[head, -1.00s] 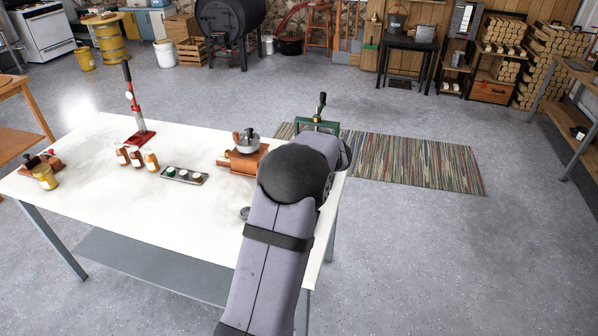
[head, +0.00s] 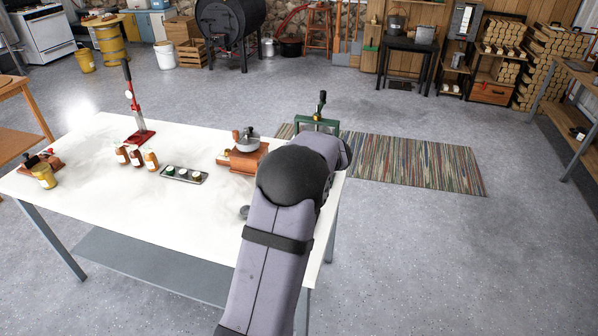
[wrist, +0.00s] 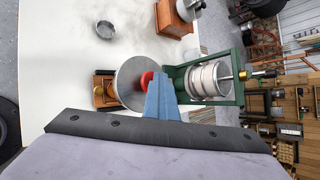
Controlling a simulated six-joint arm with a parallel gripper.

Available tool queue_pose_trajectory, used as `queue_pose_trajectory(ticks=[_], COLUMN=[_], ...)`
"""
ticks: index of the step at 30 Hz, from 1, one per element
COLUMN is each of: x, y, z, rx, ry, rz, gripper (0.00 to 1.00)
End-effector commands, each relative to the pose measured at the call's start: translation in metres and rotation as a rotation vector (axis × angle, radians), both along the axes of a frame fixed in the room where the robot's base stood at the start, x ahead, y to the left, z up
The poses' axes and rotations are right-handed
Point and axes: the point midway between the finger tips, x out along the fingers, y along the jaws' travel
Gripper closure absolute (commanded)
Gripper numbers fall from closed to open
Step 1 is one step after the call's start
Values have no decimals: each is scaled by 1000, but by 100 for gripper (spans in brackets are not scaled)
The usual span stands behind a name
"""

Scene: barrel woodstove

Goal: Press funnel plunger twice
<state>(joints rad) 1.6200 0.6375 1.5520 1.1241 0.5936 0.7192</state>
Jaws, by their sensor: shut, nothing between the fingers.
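In the wrist view, a grey funnel (wrist: 130,84) with a red plunger knob (wrist: 147,79) sits on a small wooden stand with brass parts (wrist: 103,91). My gripper (wrist: 160,80) is shut and empty, its blue fingertips right beside the red knob and overlapping part of the funnel. I cannot tell whether they touch the knob. In the head view, my arm hides the funnel and the gripper.
A green-framed press with a metal cylinder (wrist: 208,80) stands close beside the funnel. A wooden-based grinder (head: 243,159), a small dish (wrist: 105,29) and a tray of jars (head: 184,175) share the white table (head: 110,215). A red lever press (head: 138,112) stands farther left.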

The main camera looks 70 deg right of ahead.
Motion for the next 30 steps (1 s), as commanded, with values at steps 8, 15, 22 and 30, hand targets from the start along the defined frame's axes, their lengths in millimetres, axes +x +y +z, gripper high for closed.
queue_pose_trajectory(ticks=[8, 15, 22, 30], x=[-1, -1, 0, 0], y=[10, 10, 11, 12], z=[-27, -28, -34, -33], rx=[41, 41, 42, 41], ry=[12, 12, 12, 11], rz=[6, 6, 6, 7], gripper=[100, 100, 100, 100])
